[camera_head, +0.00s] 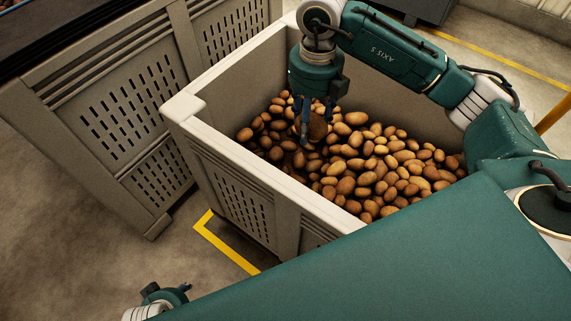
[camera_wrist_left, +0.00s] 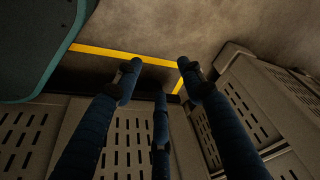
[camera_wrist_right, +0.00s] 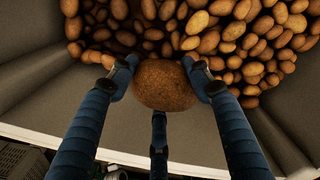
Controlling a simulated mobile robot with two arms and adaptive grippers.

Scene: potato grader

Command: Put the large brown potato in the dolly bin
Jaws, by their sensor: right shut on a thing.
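The large brown potato (camera_wrist_right: 165,86) is held between the blue fingers of my right gripper (camera_wrist_right: 162,92), which is shut on it. In the head view the potato (camera_head: 318,127) shows partly behind the fingers of my right gripper (camera_head: 314,112), inside the walls of a grey bin (camera_head: 262,184) and over its heap of smaller potatoes (camera_head: 375,165). I cannot tell whether it touches the heap. My left gripper (camera_wrist_left: 160,85) has its fingers spread, empty, over the floor and the bins' slotted sides. Whether this bin is the dolly bin, I cannot tell.
Another grey slotted bin (camera_head: 125,115) stands to the left of the potato-filled bin, close to it. A yellow floor line (camera_head: 222,243) makes a corner in front. Open concrete floor (camera_head: 70,240) lies at lower left.

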